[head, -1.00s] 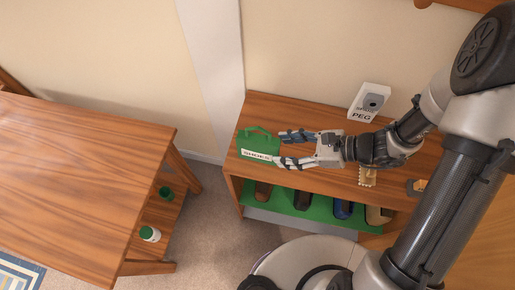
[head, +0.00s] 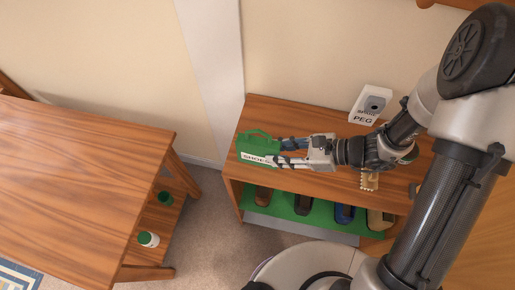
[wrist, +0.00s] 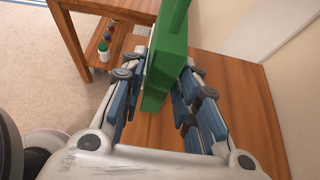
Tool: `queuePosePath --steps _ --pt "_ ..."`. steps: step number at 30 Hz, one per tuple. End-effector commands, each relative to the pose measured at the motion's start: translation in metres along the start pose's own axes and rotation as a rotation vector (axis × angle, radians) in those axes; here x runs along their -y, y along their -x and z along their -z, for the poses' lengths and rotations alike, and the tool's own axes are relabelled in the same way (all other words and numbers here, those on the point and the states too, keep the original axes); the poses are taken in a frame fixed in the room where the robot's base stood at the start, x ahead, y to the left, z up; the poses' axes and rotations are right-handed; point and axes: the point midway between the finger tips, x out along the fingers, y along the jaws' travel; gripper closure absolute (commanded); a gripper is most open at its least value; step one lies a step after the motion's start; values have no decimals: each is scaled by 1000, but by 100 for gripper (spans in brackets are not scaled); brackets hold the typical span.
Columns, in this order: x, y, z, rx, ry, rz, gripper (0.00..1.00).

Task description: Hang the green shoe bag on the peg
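The green shoe bag (head: 259,146), with a white SHOES label and a handle on top, stands at the left end of the wooden shelf top. My gripper (head: 285,152) reaches it from the right, with a finger on either side of its near end. In the wrist view the bag (wrist: 168,62) stands between the fingers (wrist: 158,100). They are apart and look not closed on it. The peg (head: 375,103) is a dark round piece on a white plate marked PEG, at the wall behind the shelf.
Several shoes sit on the green lower level of the wooden shelf unit (head: 228,170). A wooden table (head: 80,175) stands to the left, with a white jar with a green lid (head: 148,239) on its lower shelf. Small items lie near my arm on the shelf top.

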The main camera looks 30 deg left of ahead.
Motion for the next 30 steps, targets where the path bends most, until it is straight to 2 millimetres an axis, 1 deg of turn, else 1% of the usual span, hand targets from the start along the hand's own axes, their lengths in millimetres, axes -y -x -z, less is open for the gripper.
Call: queuePosePath --steps 1,9,12,20,30 --pt "0 0 0 0 0 0 77" --pt "0 0 0 0 0 0 95" --pt "0 0 0 0 0 0 100" --pt "0 2 -5 1 0 0 100" --pt "0 16 -29 1 1 0 100"
